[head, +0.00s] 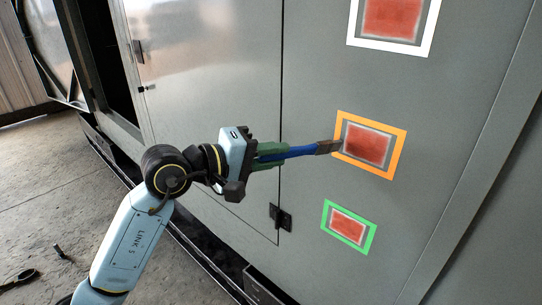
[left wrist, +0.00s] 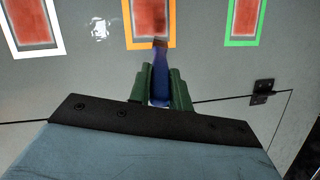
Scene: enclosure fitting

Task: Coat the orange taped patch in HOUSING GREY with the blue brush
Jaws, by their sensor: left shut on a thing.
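The orange taped patch (head: 368,145) is on the grey enclosure panel, a red-brown area with a grey margin inside an orange tape frame. It also shows at the top of the left wrist view (left wrist: 148,22). My left gripper (head: 268,153) is shut on the blue brush (head: 295,152), gripping its handle. The brush's dark bristle end lies at the left edge of the orange frame in the head view. In the left wrist view the brush (left wrist: 160,72) overlaps the patch's lower edge. I cannot tell whether the bristles touch the panel. My right gripper is not in view.
A white taped patch (head: 392,18) is above and a green taped patch (head: 348,226) below, both with red inside. A black hinge (head: 280,217) sits by the door seam. Dark tools (head: 20,280) lie on the concrete floor at lower left.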

